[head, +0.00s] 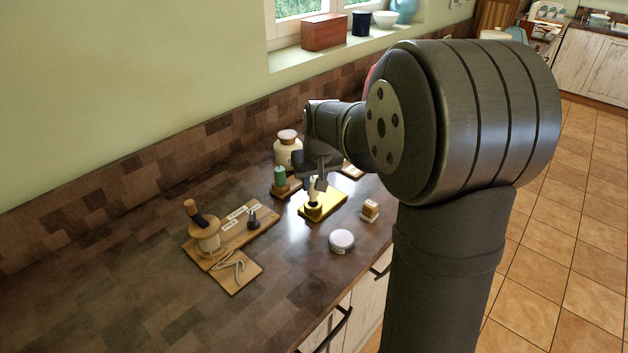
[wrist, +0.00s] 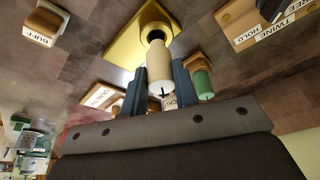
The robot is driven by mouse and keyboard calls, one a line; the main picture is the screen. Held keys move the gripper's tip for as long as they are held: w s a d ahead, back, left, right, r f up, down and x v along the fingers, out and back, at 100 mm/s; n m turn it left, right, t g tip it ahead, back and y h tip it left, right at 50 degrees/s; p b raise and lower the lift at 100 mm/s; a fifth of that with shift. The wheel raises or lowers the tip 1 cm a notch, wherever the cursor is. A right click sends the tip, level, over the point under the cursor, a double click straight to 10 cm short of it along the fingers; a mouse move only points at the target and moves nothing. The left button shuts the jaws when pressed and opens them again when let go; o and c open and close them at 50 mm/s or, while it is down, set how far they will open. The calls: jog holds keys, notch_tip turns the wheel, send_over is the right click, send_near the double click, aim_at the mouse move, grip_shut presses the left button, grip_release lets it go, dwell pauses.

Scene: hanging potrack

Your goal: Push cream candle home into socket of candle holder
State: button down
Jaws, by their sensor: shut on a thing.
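The cream candle (wrist: 160,67) is between the two fingers of my gripper (wrist: 160,80) in the wrist view, its dark wick pointing back toward the camera. My gripper (head: 318,184) is shut on it. The candle holder (wrist: 122,42) has a yellow-gold base and a round raised socket with a dark opening. The candle's far end is at this opening and part of the dark hole still shows beside it. I cannot tell how deep it sits. In the head view the candle (head: 313,191) stands over the holder (head: 330,208), partly covered by my gripper.
A green candle (head: 280,175) on a wooden block stands close left of the holder, with a lidded jar (head: 287,147) behind. A round tin (head: 342,241) and a small wooden block (head: 370,209) are in front. A wooden board (head: 265,222) with twine lies left.

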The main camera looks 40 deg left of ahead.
aim_at(314, 195)
jog(key=shift+f, duration=1.65)
jog(key=c, duration=1.1)
grip_release()
jog(key=shift+o, duration=0.2)
jog(key=v, duration=1.7)
jog(key=shift+r, duration=0.25)
jog(key=shift+f, duration=0.1)
jog(key=x, duration=1.7)
